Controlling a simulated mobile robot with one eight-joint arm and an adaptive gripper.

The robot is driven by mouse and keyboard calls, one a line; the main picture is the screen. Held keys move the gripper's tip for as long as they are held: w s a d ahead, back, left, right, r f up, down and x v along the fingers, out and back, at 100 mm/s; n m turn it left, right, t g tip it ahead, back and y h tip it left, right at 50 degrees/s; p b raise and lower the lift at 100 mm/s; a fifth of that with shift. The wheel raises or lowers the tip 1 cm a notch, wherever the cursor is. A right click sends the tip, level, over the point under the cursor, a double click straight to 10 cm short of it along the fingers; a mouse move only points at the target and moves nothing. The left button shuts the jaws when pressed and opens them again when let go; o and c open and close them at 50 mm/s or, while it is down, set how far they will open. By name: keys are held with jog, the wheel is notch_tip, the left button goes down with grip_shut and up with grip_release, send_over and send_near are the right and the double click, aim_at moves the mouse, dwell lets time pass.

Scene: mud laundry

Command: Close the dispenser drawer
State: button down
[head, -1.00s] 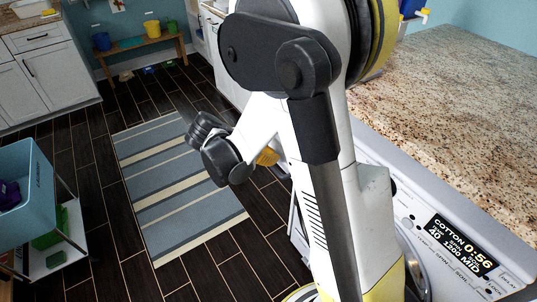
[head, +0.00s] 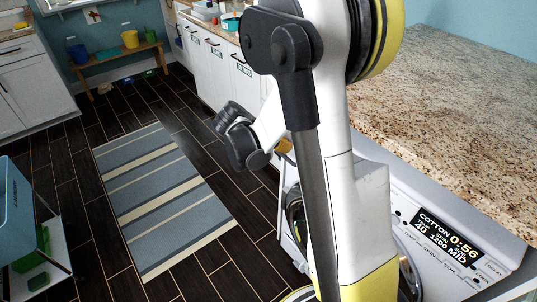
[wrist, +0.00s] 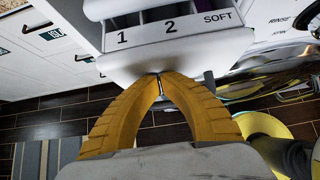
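The dispenser drawer (wrist: 165,55) is pulled out at the top of the wrist view. Its white front faces my gripper, and compartments marked 1, 2 and SOFT show behind it. My gripper (wrist: 158,76) has its two yellow fingers brought together at the tips, with nothing seen between them. The fingertips are right at the lower edge of the drawer front; I cannot tell whether they touch it. In the head view a bit of the yellow fingers (head: 284,146) shows beside my arm, and my arm hides the drawer. The washer's panel (head: 450,240) shows at the right.
A speckled countertop (head: 450,110) lies above the washer. White cabinets (head: 215,65) line the far wall. A striped rug (head: 165,195) lies on the dark floor. A bench (head: 120,55) with buckets stands at the back, and a cart (head: 45,275) stands at the left edge.

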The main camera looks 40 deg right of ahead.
jog(key=d, duration=0.5)
jog(key=shift+w+d, duration=0.15)
jog(key=shift+d, duration=0.15)
jog(key=a+f+p+v, duration=0.2)
jog(key=p+v, duration=0.1)
jog(key=v, duration=1)
